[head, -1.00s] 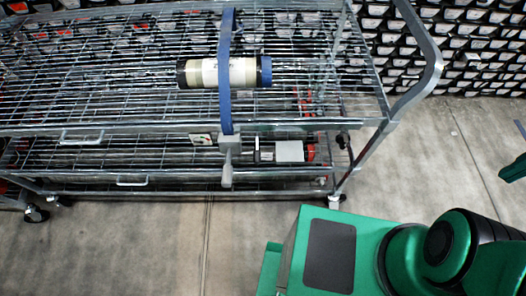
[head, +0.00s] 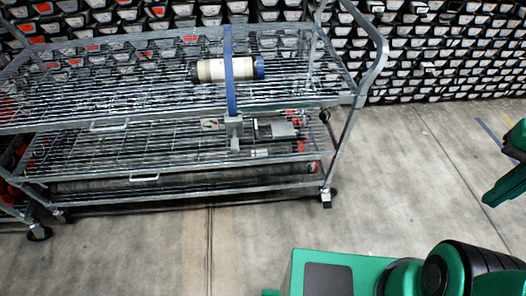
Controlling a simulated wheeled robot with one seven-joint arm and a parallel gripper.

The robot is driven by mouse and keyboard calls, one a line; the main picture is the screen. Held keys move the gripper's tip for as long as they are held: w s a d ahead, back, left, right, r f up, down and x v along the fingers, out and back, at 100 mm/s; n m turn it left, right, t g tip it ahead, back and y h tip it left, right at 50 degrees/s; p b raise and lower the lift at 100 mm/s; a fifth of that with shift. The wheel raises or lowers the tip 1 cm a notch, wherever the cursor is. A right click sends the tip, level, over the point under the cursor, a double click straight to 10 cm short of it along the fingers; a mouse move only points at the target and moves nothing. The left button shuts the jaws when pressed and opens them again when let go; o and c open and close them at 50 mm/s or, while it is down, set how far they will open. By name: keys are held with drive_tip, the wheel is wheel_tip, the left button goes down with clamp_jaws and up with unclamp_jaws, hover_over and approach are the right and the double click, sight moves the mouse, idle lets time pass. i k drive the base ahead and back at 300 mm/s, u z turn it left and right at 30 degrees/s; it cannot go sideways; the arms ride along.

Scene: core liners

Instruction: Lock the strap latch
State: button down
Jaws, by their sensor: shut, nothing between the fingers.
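A blue strap (head: 231,98) runs over a cream core liner (head: 221,70) with a dark left end and a blue right end. The liner lies on the cart's top wire shelf. The strap comes down over the shelf's front edge to a grey strap latch (head: 233,128). A grey lever part of the latch hangs down below that edge. The latch is small here, and I cannot tell how its parts engage. Green parts of my arm show at the right edge. My gripper is not in view.
The wire cart (head: 150,120) has lower shelves and a curved handle (head: 377,55) at its right end. A grey box-like item (head: 278,130) lies on a lower shelf behind the latch. Racks of bins line the back. The concrete floor (head: 400,180) is clear in front and right.

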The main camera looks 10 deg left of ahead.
sight(256, 132)
drive_tip(key=k, duration=0.1)
drive_tip(key=u, duration=3.2)
drive_tip(key=i, duration=0.5)
drive_tip(key=z, duration=1.7)
